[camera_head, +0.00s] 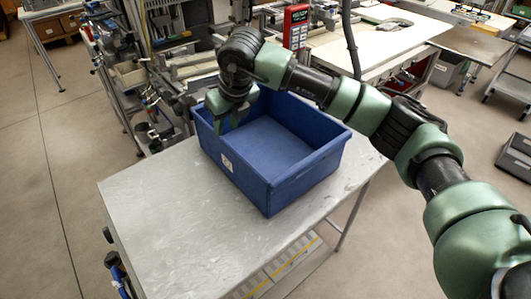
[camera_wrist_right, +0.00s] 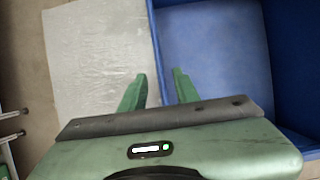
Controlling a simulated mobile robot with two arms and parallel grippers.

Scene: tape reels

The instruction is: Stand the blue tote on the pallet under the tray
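The blue tote (camera_head: 296,187) stands upright and empty on a grey metal table (camera_head: 165,225), at the table's back right part. A small white label is on its left wall. My right gripper (camera_head: 227,118) points down at the tote's left wall, near the back left corner. In the right wrist view the two green fingers (camera_wrist_right: 160,85) are apart, with the tote's rim (camera_wrist_right: 153,40) running between them. The gripper looks open; I see no clear contact. My left gripper is not in view. I cannot make out a pallet or tray for certain.
The table's left and front parts are bare. A lower shelf with a yellow line (camera_head: 283,268) shows under the front edge. Machine benches stand behind, with a red device (camera_head: 297,27). Dark boxes (camera_head: 515,157) lie on the floor at right. Open floor lies at left.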

